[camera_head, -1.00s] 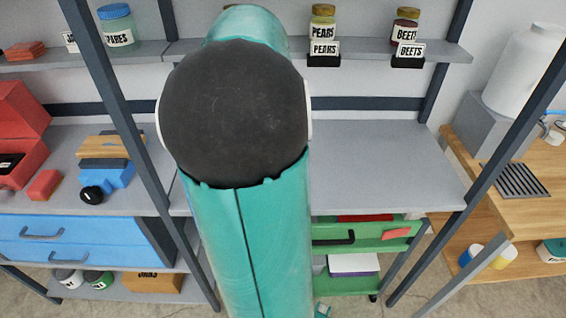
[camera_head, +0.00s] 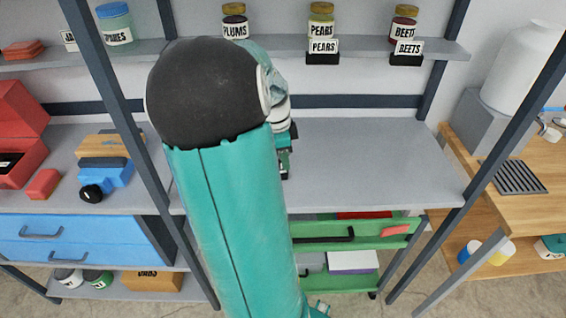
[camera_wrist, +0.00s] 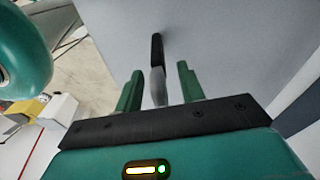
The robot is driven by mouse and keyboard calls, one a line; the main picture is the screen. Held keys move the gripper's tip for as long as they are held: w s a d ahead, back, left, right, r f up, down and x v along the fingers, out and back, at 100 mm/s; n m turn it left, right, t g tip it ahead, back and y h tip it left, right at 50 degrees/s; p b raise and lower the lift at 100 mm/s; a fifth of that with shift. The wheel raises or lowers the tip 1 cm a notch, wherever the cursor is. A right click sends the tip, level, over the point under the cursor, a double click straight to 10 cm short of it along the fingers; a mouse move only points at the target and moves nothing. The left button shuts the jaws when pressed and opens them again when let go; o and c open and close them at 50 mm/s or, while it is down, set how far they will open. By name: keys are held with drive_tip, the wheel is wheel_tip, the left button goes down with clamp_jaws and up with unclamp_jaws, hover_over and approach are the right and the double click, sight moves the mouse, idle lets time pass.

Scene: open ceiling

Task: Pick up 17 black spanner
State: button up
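In the wrist view, a slim tool with a black end and a grey shaft (camera_wrist: 157,62) lies on the grey worktop. It may be the black spanner; no number can be read on it. My gripper (camera_wrist: 160,70) is open, with one green finger on each side of the tool's grey part and a visible gap to each. The lower end of the tool is hidden behind the gripper body. In the head view, my gripper (camera_head: 285,158) shows just right of my arm, over the worktop. The tool cannot be made out clearly there.
The grey worktop (camera_head: 375,165) is clear to the right. A shelf above holds plums (camera_head: 235,22), pears (camera_head: 322,25) and beets (camera_head: 404,25) jars. A blue toy-like object (camera_head: 115,176) and red box (camera_head: 20,130) stand left. Rack posts (camera_head: 505,165) frame the bench.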

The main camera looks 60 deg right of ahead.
clamp_jaws()
drive_tip(key=shift+r, duration=0.1)
